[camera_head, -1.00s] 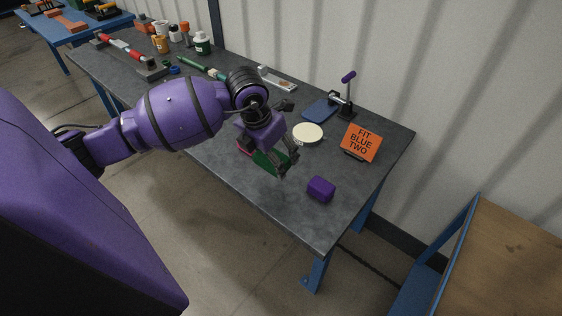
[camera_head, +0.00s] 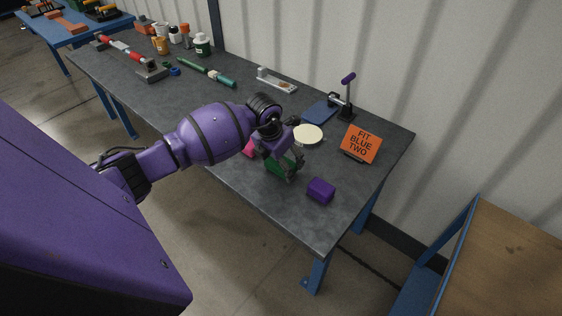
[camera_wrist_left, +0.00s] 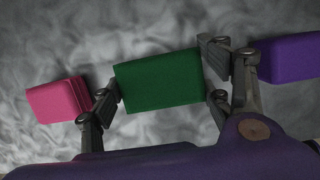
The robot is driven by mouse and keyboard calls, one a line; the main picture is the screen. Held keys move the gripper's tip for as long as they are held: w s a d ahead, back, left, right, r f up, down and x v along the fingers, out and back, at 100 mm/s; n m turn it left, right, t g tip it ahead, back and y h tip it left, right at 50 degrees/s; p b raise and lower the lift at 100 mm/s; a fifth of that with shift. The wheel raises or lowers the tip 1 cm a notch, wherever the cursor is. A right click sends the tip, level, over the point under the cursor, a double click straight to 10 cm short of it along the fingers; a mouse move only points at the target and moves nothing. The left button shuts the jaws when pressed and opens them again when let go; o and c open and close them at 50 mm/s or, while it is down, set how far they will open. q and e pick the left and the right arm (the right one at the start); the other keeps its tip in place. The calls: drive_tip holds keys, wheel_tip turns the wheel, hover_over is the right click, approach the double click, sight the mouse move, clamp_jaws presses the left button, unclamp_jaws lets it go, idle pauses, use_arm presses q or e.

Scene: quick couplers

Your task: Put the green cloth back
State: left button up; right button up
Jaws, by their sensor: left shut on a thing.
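The green cloth (camera_head: 279,168) is a folded block near the front of the grey workbench. My left gripper (camera_head: 284,164) is shut on it, and the gripper partly hides it in the head view. In the left wrist view the green cloth (camera_wrist_left: 160,82) lies between the two fingers of my left gripper (camera_wrist_left: 162,90). I cannot tell whether the cloth touches the bench top. A pink cloth (camera_wrist_left: 58,99) is on one side of it and a purple cloth (camera_wrist_left: 290,57) on the other. In the head view the pink cloth (camera_head: 249,149) is mostly hidden, and the purple cloth (camera_head: 321,190) is clear.
A round cream disc (camera_head: 308,134), an orange sign reading "FIT BLUE TWO" (camera_head: 361,143) and a clamp on a blue plate (camera_head: 320,111) stand behind the gripper. A green tool (camera_head: 207,72) and several bottles are farther back. The bench (camera_head: 345,218) is bare around the purple cloth.

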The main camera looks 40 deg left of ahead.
use_arm(q)
drive_tip(key=shift+f, duration=0.1)
drive_tip(key=shift+f, duration=0.15)
drive_tip(key=o, duration=1.2)
